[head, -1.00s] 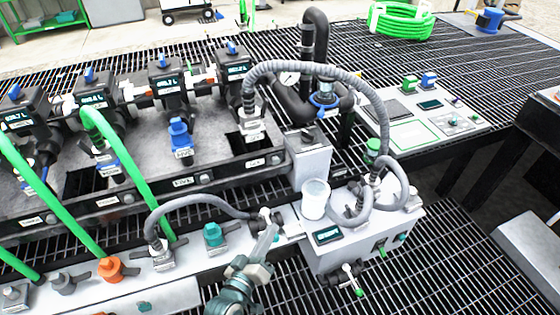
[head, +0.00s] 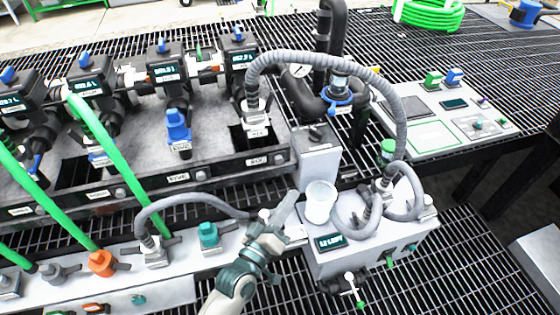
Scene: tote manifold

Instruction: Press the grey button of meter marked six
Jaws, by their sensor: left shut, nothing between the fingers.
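The manifold carries a row of dark meters with lit displays, including the far right meter (head: 240,62), the one left of it (head: 163,72) and another further left (head: 88,88). Small white labels line the front rail, such as the right label (head: 257,160) and the middle label (head: 178,177); I cannot read a six on any. Round grey buttons sit between labels, such as this grey button (head: 201,176). My left gripper (head: 288,204) is shut and empty, in front of the rail and just left of the white cup. My right gripper is not in view.
A white cup (head: 320,202) stands on the grey box (head: 345,258) with a display. A corrugated hose (head: 395,90) arches from the manifold to that box. Green hoses (head: 125,160) cross the left side. A control panel (head: 445,110) lies right. Open grating (head: 470,255) is front right.

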